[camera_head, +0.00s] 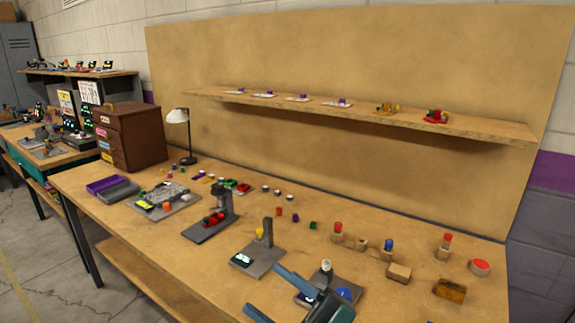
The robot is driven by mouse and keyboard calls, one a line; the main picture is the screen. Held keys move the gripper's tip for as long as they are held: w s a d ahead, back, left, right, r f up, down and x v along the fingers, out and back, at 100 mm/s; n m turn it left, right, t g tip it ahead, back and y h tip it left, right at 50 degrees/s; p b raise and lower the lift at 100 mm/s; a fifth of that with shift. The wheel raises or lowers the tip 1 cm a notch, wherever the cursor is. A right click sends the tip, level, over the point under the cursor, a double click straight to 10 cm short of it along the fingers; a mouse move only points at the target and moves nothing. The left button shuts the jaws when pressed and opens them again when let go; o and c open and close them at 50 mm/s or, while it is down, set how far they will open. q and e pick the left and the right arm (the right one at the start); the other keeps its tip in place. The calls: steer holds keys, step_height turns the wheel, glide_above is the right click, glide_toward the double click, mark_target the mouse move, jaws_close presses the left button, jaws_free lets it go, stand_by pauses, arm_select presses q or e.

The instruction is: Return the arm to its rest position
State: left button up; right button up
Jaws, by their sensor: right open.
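My right gripper (263,289) comes in at the bottom edge of the head view, over the front of the wooden table (135,212). Its two blue-grey fingers are spread apart and point left, with nothing seen between them. It partly covers a dark plate fixture (318,287) with a white-topped post (326,267) and a blue round part (344,293). The rest of the right arm is mostly out of the frame. My left gripper is not in view.
A grey fixture with a yellow part (260,233) stands just beyond the gripper. Wooden blocks (399,272) with coloured pegs are to the right. A dark stand (211,228), a lamp (178,117) and a brown drawer box (130,137) are farther left. A shelf (462,128) hangs behind.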

steer(key=w+d+f+m+t+h, duration=0.2)
steer(key=d+f+m+t+h, duration=0.65)
steer(key=m, duration=0.45)
arm_select(q)
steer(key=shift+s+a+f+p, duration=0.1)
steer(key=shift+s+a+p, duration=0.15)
steer(key=shift+p, duration=0.15)
arm_select(e)
steer(key=s+d+f+m+g+h, duration=0.3)
steer(key=s+d+f+m+h, duration=0.1)
steer(key=f, duration=0.6)
steer(key=s+d+f+m+g+h, duration=0.3)
steer(key=s+f+h, duration=0.3)
steer(key=s+f, duration=0.3)
steer(key=shift+s+d+f+m+g, duration=0.15)
steer(key=shift+d+f+m+g, duration=0.2)
steer(key=shift+f+m+g, duration=0.15)
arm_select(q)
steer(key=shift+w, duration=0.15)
arm_select(e)
steer(key=shift+c, duration=0.4)
